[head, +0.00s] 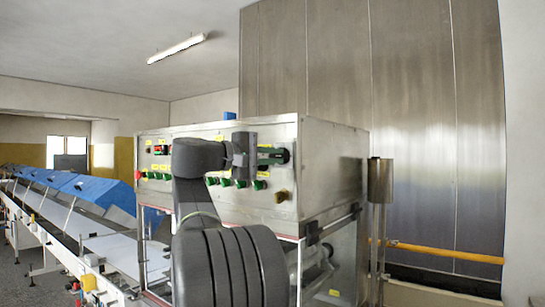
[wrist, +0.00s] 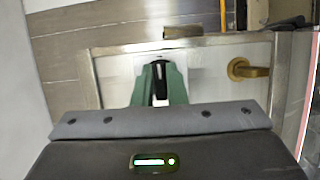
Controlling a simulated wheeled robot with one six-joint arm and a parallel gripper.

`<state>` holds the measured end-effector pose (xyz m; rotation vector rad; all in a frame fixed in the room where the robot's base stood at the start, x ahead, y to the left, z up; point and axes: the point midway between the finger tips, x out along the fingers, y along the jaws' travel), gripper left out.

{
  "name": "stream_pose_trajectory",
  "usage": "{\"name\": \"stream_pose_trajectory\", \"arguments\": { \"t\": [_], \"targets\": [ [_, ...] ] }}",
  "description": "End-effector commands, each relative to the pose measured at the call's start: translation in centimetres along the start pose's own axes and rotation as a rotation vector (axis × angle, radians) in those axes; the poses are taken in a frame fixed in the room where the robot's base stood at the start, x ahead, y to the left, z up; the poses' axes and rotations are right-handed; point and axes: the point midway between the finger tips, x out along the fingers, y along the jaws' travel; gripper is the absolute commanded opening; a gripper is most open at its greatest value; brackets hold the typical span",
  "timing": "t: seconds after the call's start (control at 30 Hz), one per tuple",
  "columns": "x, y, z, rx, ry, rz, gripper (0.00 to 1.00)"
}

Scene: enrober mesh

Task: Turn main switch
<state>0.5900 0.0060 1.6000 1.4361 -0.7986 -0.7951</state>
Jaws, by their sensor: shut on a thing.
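The main switch (head: 285,156) is a black knob at the upper right of the steel control panel's front in the head view. My gripper (head: 268,156) reaches it from the left, its green fingers at the knob. In the wrist view my gripper (wrist: 160,99) has its two green fingers close on either side of a dark, narrow handle with a pale mark, the switch (wrist: 161,82). The gripper is shut on it. The fingers hide the sides of the switch, so its exact angle is hard to tell.
The steel control cabinet (head: 335,165) carries several green knobs (head: 240,184) and a red button (head: 138,175). A brass knob (head: 281,196) sits below the switch and also shows in the wrist view (wrist: 240,69). A conveyor (head: 60,222) runs at left; a yellow pipe (head: 440,251) is at right.

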Motion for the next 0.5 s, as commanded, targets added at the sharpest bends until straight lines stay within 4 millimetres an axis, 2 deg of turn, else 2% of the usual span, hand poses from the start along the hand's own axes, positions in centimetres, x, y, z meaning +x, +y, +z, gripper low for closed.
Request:
{"name": "stream_pose_trajectory", "arguments": {
  "t": [0.23,0.27,0.37,0.5],
  "targets": [
    [0.02,-0.18,-0.03,0.000,-0.001,-0.003,0.00],
    [0.02,-0.18,-0.03,-0.001,-0.001,-0.003,0.14],
    [0.02,-0.16,-0.03,-0.001,-0.001,-0.003,0.33],
    [0.01,-0.10,-0.01,-0.001,-0.001,-0.002,0.34]
  ]
}}
